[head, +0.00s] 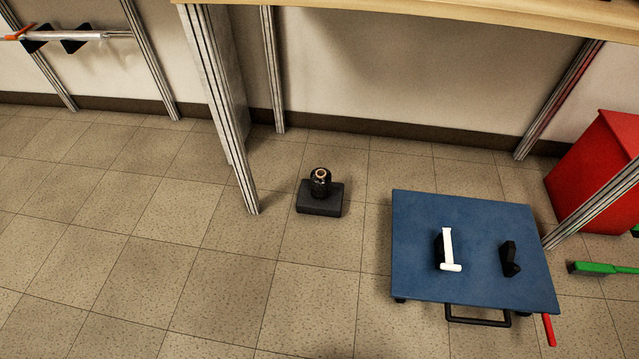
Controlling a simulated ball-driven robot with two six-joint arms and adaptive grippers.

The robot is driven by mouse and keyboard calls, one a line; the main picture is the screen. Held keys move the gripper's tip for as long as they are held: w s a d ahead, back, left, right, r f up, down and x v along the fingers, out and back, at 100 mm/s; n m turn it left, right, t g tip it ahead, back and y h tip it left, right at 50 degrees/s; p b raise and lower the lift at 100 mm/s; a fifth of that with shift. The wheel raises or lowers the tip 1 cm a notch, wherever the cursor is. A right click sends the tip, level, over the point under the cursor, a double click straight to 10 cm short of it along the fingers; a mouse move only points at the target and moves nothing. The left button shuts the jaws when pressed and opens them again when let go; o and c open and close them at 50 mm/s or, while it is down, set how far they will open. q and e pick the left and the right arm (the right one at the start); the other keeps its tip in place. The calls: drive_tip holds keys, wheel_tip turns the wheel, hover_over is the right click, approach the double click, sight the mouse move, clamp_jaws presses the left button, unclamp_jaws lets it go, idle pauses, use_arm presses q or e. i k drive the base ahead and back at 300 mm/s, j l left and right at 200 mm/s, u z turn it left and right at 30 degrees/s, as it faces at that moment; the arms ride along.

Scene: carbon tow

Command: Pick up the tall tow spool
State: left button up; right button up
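A black spool-like object (320,185) with a pale round top stands upright on a dark grey block (320,207) on the floor, near the middle of the head view. It looks like a tow spool, but I cannot tell whether it is the tall one. No other clear spool shows. Neither of my grippers is in view, and nothing is seen touching the spool.
A blue platform (420,212) at right carries a white T-shaped piece (448,250) and black brackets. A metal table leg (232,135) stands left of the spool. A wooden tabletop (440,8) overhangs behind. A red bin (595,160) is far right. Left floor is clear.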

sight(321, 178)
drive_tip(key=i+j+z, duration=0.35)
drive_tip(key=i+j, duration=0.9)
drive_tip(key=j, duration=0.15)
